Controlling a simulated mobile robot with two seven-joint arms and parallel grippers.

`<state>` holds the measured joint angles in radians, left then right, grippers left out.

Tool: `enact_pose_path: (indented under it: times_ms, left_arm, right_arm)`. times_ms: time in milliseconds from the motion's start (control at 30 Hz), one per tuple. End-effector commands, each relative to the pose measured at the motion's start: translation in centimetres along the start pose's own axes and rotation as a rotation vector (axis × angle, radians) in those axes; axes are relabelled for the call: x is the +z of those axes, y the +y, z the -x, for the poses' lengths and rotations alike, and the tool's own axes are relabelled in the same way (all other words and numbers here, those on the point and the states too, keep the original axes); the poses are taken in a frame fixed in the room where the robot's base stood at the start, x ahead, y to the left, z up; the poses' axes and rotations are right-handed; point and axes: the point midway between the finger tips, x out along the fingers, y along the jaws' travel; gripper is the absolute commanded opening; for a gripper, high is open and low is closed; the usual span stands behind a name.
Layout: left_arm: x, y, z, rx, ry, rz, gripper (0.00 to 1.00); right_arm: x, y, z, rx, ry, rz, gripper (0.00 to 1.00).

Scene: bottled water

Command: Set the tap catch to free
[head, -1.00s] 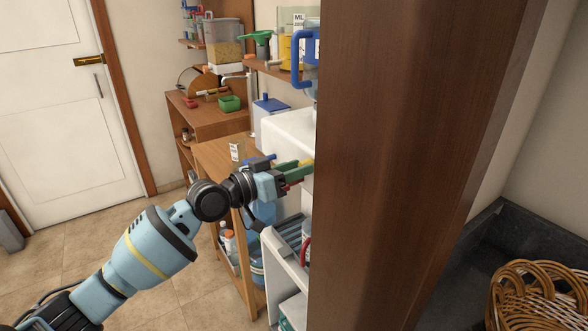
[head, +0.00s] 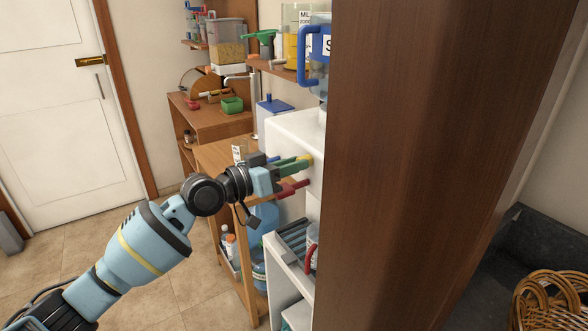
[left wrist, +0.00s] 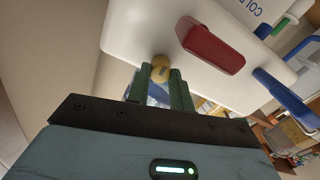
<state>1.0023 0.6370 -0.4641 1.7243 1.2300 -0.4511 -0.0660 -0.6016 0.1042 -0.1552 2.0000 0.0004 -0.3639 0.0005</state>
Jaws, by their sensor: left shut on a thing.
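The white water dispenser (head: 292,135) stands partly hidden behind a wooden post. A small round yellow knob (left wrist: 160,66), which looks like the tap catch, sits on its white face; it also shows in the head view (head: 309,159). My left gripper (head: 298,165) has its green fingers shut on this knob; in the left wrist view the fingers (left wrist: 160,85) reach it from below. A red tap lever (left wrist: 212,46) is close beside the knob, apart from the fingers. A blue lever (left wrist: 284,95) is farther right. My right gripper is out of view.
A brown wooden post (head: 420,170) blocks the right side. Below the taps is a slatted drip tray (head: 290,238). A wooden shelf unit (head: 215,122) stands behind. A wicker basket (head: 550,298) is at the lower right.

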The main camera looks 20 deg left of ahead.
Motion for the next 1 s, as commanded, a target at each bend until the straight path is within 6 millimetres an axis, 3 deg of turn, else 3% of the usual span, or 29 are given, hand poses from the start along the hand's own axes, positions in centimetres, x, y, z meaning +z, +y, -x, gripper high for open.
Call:
enact_pose_path:
  times_ms: [133, 167, 300, 667, 1000]
  left_arm:
    - [-0.2, -0.5, 0.2, -0.011, 0.002, -0.004, 0.00]
    - [-0.2, -0.5, 0.2, -0.011, 0.002, -0.004, 0.26]
    - [-0.2, -0.4, 0.1, -0.010, 0.002, -0.004, 0.44]
    - [-0.1, -0.4, 0.6, -0.008, 0.000, -0.002, 0.45]
    - [0.2, -0.4, 5.6, -0.009, -0.004, -0.005, 0.45]
  right_arm:
    - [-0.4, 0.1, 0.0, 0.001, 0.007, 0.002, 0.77]
    - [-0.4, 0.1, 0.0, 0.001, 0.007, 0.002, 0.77]
    - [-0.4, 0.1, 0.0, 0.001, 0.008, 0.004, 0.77]
    - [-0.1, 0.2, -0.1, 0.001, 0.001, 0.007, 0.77]
    - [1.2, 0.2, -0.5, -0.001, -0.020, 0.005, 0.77]
